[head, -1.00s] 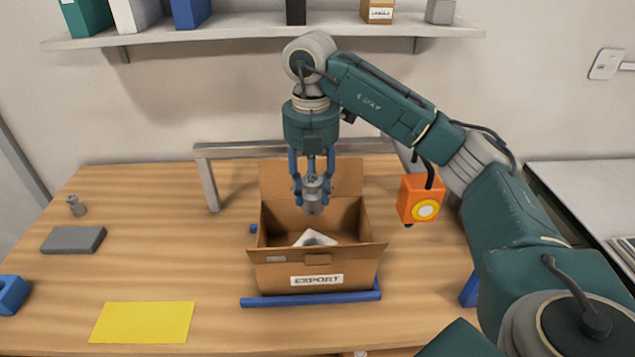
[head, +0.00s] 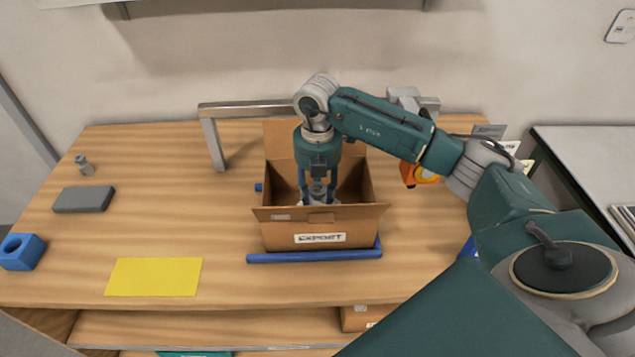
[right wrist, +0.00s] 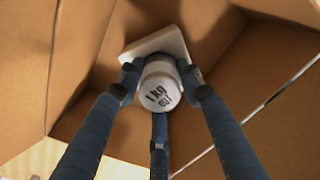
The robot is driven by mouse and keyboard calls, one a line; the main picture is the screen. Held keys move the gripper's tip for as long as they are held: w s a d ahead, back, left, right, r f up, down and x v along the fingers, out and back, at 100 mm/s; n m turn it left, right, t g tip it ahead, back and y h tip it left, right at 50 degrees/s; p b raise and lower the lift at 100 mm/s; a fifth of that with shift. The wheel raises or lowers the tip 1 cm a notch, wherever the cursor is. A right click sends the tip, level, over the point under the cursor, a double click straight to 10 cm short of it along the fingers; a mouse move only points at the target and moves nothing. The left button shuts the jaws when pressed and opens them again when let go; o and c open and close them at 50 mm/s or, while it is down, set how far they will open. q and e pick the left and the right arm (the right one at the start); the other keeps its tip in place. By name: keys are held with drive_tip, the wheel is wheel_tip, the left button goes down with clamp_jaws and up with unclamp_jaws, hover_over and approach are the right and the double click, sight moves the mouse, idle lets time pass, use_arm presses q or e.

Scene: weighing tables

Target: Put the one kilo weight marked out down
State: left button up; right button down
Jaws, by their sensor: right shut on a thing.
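The one kilo weight shows in the right wrist view (right wrist: 158,88) as a pale cylinder with a top marked "1 KG OUT". My right gripper (right wrist: 160,103) is shut on it, with three blue fingers around it. In the head view the right gripper (head: 318,192) points down inside an open cardboard box (head: 280,238) labelled EXPORT. A white square-edged piece (right wrist: 157,43) lies in the box beside or under the weight. I cannot tell whether the weight touches it. My left gripper is not in view.
A yellow mat (head: 154,277), a grey slab (head: 84,199), a small metal weight (head: 84,166) and a blue block (head: 22,252) lie on the left of the table. A blue bar (head: 300,257) runs before the box. A metal frame (head: 212,145) stands behind it.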

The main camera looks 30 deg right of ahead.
idle(0.3)
drive_tip(key=shift+f+b, duration=0.3)
drive_tip(key=shift+f, duration=0.1)
drive_tip(key=shift+s+a+f, duration=0.1)
drive_tip(key=shift+f, duration=0.1)
drive_tip(key=c, duration=1.2)
unclamp_jaws()
drive_tip(key=shift+s+f, duration=0.15)
drive_tip(key=shift+f, duration=0.05)
drive_tip(key=shift+o, duration=0.2)
drive_tip(key=shift+f, duration=0.1)
